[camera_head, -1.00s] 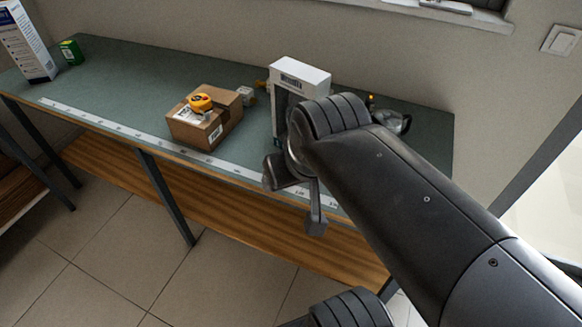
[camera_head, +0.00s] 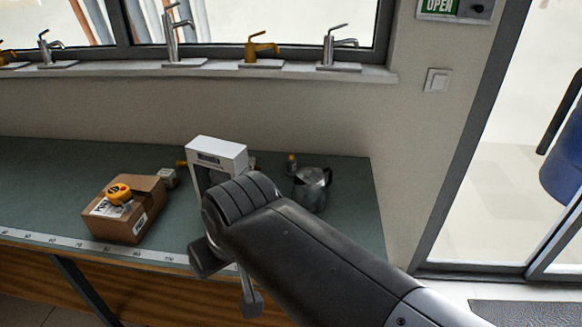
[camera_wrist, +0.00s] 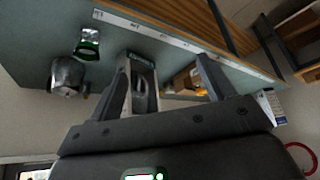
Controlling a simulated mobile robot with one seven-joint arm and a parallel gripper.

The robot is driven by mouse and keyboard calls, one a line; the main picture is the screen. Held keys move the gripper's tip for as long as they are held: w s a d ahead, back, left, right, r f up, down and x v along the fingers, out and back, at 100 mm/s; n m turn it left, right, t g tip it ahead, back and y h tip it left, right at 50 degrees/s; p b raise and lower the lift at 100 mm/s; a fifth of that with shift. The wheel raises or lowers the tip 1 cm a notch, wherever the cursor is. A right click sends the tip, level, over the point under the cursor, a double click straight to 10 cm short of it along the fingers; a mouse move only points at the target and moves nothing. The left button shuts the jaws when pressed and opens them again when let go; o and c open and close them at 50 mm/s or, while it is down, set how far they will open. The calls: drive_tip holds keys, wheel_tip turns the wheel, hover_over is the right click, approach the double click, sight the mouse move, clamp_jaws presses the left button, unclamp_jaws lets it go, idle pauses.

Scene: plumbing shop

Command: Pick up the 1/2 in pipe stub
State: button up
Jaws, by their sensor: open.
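I cannot make out the 1/2 in pipe stub for sure in either view. A small brass-coloured piece (camera_head: 291,160) stands near the back of the bench, and another brass bit (camera_head: 181,163) shows behind the white box; both are too small to identify. My gripper (camera_head: 228,280) is at the bench's front edge, in front of the white box, partly hidden by my arm. In the wrist view my gripper (camera_wrist: 163,84) has its two fingers spread apart with nothing held between them.
A tall white box (camera_head: 218,153) with an open front stands on the green bench (camera_head: 50,185). A cardboard box (camera_head: 125,222) carries an orange tape measure (camera_head: 118,193). A metal pitcher (camera_head: 311,190) stands at right. A white-and-green item (camera_wrist: 88,42) lies near it. Bench space left is clear.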

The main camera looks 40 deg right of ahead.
drive_tip(key=shift+c, duration=0.2)
drive_tip(key=c, duration=0.3)
idle(0.3)
